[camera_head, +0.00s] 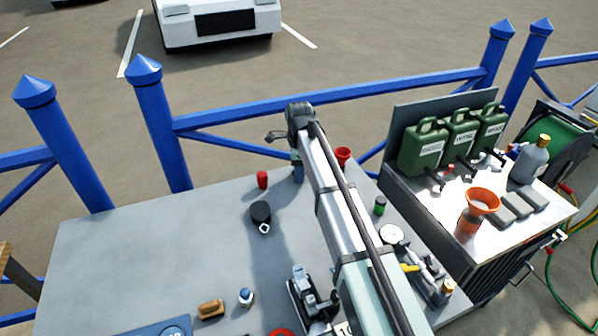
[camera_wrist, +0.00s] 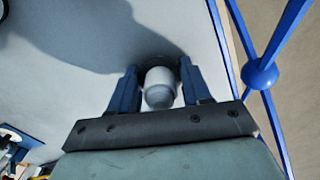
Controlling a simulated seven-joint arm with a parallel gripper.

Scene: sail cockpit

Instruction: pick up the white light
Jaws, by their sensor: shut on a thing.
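The white light (camera_wrist: 160,80) shows in the wrist view as a small pale cylinder with a rounded grey end. It is between the two blue fingers of my gripper (camera_wrist: 158,92), which is shut on it. A dark round patch shows on the grey surface just behind the light. I cannot tell whether the light touches the surface. In the head view my gripper (camera_head: 297,169) points down near the far edge of the grey table (camera_head: 130,255). The light cannot be made out there; my arm and gripper cover that spot.
Green jerrycans (camera_head: 424,150) stand on the right bench. A blue railing (camera_head: 330,95) runs behind. The table's left side is clear.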

